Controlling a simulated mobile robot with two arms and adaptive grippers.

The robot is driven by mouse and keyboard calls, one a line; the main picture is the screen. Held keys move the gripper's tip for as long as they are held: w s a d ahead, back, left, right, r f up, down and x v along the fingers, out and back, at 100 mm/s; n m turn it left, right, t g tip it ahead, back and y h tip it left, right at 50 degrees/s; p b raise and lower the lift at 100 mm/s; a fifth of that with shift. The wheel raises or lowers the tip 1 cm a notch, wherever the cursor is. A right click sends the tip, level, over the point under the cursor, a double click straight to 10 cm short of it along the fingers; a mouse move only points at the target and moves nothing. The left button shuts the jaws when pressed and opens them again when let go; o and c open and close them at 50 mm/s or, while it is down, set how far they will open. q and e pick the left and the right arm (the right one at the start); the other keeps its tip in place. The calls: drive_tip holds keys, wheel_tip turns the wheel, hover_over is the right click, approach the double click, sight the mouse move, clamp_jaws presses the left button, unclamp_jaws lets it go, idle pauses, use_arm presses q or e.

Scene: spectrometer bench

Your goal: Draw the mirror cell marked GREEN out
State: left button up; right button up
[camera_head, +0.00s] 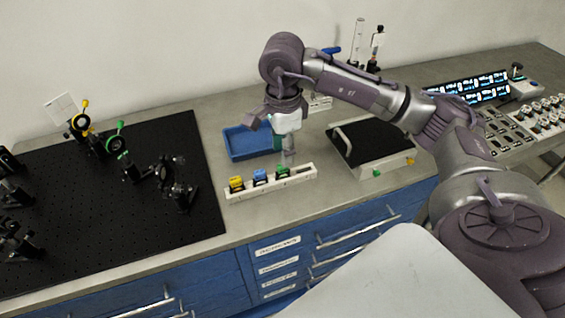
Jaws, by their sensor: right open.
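A white rack (300,175) lies near the front edge of the bench. In it stand a yellow-topped cell (237,183), a blue-topped cell (259,177) and a green-topped cell (283,171), from left to right. The rest of the rack towards its right end looks empty. My right gripper (288,157) points down just above and behind the green cell. It is open and appears empty; whether a finger touches the cell cannot be told. My left gripper is not in view.
A blue tray (233,153) lies behind the rack, partly hidden by my right gripper. A black-topped box (352,157) with a white handle stands to the right. A black breadboard (95,235) with several optical mounts fills the left. Lit displays (468,87) stand far right.

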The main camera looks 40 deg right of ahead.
sight(283, 171)
wheel_tip(283, 171, down, 7)
drive_tip(key=shift+p, duration=0.65)
clamp_jaws()
unclamp_jaws()
